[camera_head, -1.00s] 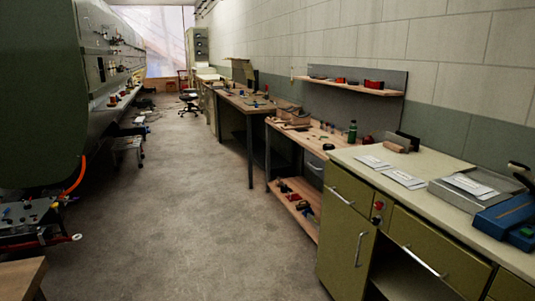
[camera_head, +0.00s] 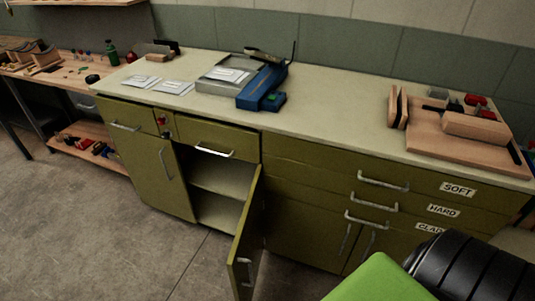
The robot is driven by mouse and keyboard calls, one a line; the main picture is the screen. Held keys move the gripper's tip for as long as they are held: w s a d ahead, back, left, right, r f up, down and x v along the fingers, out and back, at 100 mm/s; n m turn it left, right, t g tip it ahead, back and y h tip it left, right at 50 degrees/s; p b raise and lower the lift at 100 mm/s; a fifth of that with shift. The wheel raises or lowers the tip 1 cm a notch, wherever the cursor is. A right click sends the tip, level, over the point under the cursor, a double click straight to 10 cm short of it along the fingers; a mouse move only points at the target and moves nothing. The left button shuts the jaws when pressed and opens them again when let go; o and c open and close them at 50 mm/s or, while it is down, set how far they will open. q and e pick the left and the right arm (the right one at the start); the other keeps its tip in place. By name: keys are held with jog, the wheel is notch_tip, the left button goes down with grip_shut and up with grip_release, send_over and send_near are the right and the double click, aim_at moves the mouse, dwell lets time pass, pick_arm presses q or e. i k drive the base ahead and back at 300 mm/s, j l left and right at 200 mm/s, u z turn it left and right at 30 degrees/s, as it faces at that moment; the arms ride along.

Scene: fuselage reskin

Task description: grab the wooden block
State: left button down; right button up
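A wooden block (camera_head: 476,127) rests on a wooden board (camera_head: 440,144) at the right end of the countertop. Thin upright wooden pieces (camera_head: 398,107) stand at the board's left edge. A smaller brown block-like piece (camera_head: 158,57) lies at the back left of the counter. I cannot tell which one the task names. Neither of my grippers is in view.
The olive cabinet has a pale countertop (camera_head: 330,118), clear in the middle. A blue tool (camera_head: 263,88), a grey tray (camera_head: 217,84) and papers (camera_head: 140,82) lie left. A cabinet door (camera_head: 245,243) stands open. A green object (camera_head: 380,281) and black ribbed object (camera_head: 470,266) fill the lower right.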

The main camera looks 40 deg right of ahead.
aim_at(489, 132)
jog(key=z, duration=2.55)
jog(key=i+l+u, duration=0.35)
jog(key=i+l, duration=0.15)
jog(key=l, duration=0.2)
jog(key=i+l+u, duration=0.4)
jog(key=l, duration=0.4)
